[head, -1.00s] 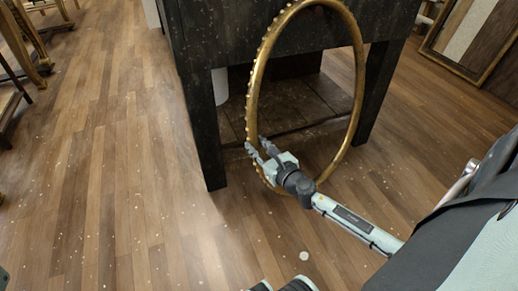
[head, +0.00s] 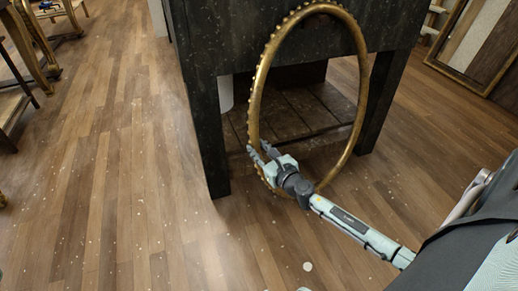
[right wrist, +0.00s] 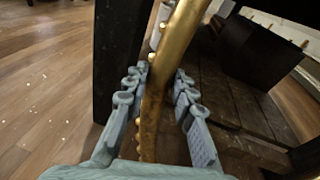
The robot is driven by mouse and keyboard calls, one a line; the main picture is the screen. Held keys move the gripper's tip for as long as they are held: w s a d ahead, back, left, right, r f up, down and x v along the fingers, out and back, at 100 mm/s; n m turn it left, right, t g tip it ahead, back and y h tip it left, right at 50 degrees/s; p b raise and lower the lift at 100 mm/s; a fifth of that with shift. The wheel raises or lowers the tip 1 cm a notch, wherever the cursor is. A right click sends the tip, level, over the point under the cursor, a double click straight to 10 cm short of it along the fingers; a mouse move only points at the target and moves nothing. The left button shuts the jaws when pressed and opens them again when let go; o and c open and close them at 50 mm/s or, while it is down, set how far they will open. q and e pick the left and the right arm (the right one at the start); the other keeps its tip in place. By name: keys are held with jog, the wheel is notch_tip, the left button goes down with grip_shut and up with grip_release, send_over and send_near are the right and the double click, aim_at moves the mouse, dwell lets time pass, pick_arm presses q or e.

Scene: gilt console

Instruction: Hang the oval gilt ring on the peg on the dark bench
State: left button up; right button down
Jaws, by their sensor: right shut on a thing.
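The oval gilt ring (head: 364,85) stands tall in front of the dark bench (head: 212,60) in the head view, with a beaded outer edge. Its top shows against the bench's front panel, and I cannot tell how far it is from the panel. My right gripper (head: 262,152) is shut on the ring's lower left side. In the right wrist view the gilt bar (right wrist: 157,90) runs up between the fingers (right wrist: 160,85). I cannot make out the peg clearly in the head view. My left gripper is not in view.
The bench's dark leg (head: 213,150) stands just left of the ring, and a low wooden shelf (head: 305,110) lies behind it. A gilt frame (head: 470,75) leans at the far right. Furniture legs stand at the far left.

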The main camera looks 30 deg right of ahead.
jog(key=shift+s+a+f, duration=0.15)
jog(key=shift+a+f, duration=0.1)
jog(key=shift+f, duration=0.1)
jog(key=c, duration=1.5)
grip_release()
jog(key=o, duration=0.3)
jog(key=shift+d+r, duration=0.1)
